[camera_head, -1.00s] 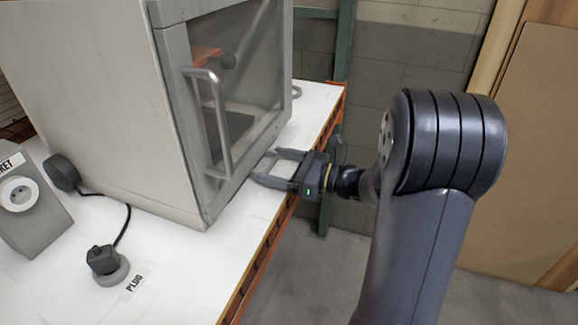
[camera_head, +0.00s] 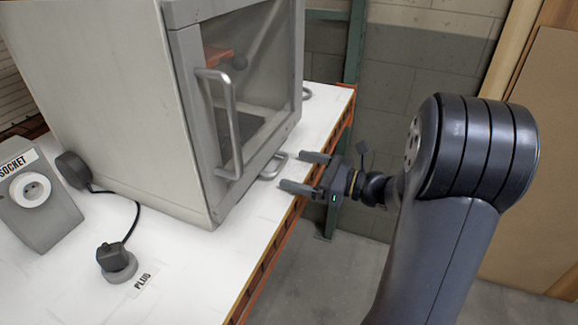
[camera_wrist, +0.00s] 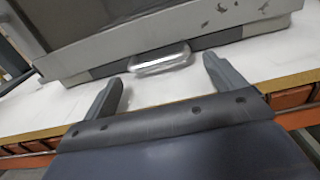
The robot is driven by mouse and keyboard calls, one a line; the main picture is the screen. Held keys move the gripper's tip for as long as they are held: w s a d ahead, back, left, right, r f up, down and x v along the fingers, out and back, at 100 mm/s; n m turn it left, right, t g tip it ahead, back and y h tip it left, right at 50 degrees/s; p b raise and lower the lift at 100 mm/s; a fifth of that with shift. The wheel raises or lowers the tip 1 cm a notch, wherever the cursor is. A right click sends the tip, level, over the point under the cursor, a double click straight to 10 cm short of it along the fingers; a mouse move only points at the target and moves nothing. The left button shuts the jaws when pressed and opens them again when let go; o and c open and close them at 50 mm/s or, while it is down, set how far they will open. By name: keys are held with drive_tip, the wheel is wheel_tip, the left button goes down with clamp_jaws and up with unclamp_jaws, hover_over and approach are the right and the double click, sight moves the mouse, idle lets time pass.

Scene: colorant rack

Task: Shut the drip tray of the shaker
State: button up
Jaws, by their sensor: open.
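The shaker is a grey box-shaped cabinet (camera_head: 130,110) with a glass door on the white bench. The drip tray shows in the wrist view as a dark strip (camera_wrist: 218,38) low along the cabinet's front, with a silver loop handle (camera_wrist: 160,61). Its front looks close to the housing; I cannot tell if a gap is left. The handle also shows in the head view (camera_head: 273,167), low at the front. My gripper (camera_head: 301,171) is open and empty, just off the handle. In the wrist view, its fingers (camera_wrist: 163,72) point at the handle from both sides, apart from it.
The cabinet door has a tall bar handle (camera_head: 230,125) above and left of my gripper. The bench (camera_head: 215,262) has an orange front edge close to my gripper. A socket box (camera_head: 35,200) and a black plug (camera_head: 117,262) stand at left. The floor right of the bench is clear.

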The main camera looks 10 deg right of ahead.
sight(286, 173)
drive_tip(key=v, duration=0.7)
drive_tip(key=shift+a, duration=0.1)
drive_tip(key=x, duration=1.1)
drive_tip(key=shift+s+d, duration=0.4)
drive_tip(key=shift+d, duration=0.2)
